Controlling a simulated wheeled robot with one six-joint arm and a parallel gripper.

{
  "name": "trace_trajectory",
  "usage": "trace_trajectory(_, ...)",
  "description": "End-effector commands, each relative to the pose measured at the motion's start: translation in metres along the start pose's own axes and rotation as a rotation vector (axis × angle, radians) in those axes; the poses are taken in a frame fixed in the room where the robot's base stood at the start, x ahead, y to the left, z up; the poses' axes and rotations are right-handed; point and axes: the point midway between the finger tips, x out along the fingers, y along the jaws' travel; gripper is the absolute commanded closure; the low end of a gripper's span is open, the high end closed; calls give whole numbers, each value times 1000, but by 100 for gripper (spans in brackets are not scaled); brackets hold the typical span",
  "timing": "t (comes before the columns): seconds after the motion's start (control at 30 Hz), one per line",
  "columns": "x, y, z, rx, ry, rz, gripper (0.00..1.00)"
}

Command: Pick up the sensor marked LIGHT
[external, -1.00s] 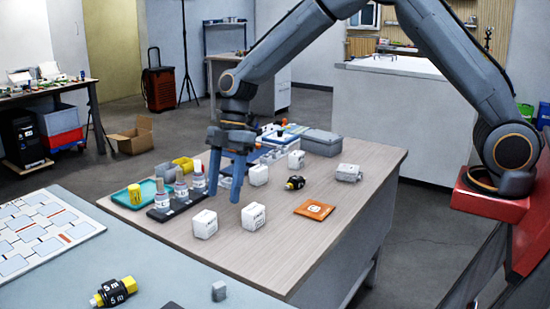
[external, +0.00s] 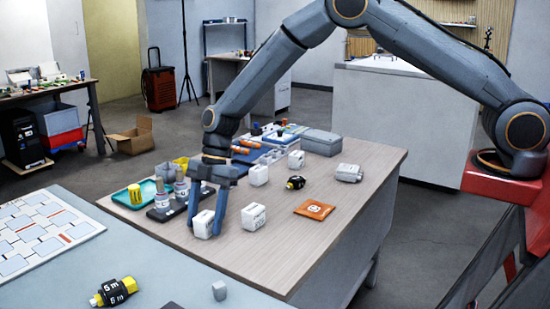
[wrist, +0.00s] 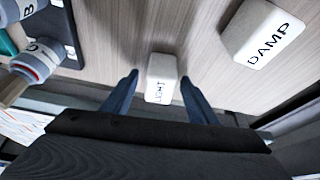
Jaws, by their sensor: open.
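In the external view the same white block (external: 204,224) is at the table's front left, partly covered by my fingers. My gripper (external: 204,225) is open and low over it. In the wrist view the fingers of my gripper (wrist: 158,90) are on either side of the LIGHT sensor, with a gap visible on each side. A second white sensor, marked DAMP (wrist: 266,34), stands to its right; in the external view it is the block (external: 253,217) beside my gripper.
A dark rack with labelled bottles (external: 172,200) stands close to the left of my gripper. An orange card (external: 314,210), a small black and yellow item (external: 295,182) and more white blocks (external: 258,175) lie further right and back. The table's front edge is near.

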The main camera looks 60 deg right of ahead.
Motion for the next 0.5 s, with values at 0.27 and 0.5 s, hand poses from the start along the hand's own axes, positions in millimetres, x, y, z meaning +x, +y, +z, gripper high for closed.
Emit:
trace_trajectory(0.27, 5, 0, 0, 1, 0, 0, 47)
trace_trajectory(0.5, 5, 0, 0, 1, 0, 0, 82)
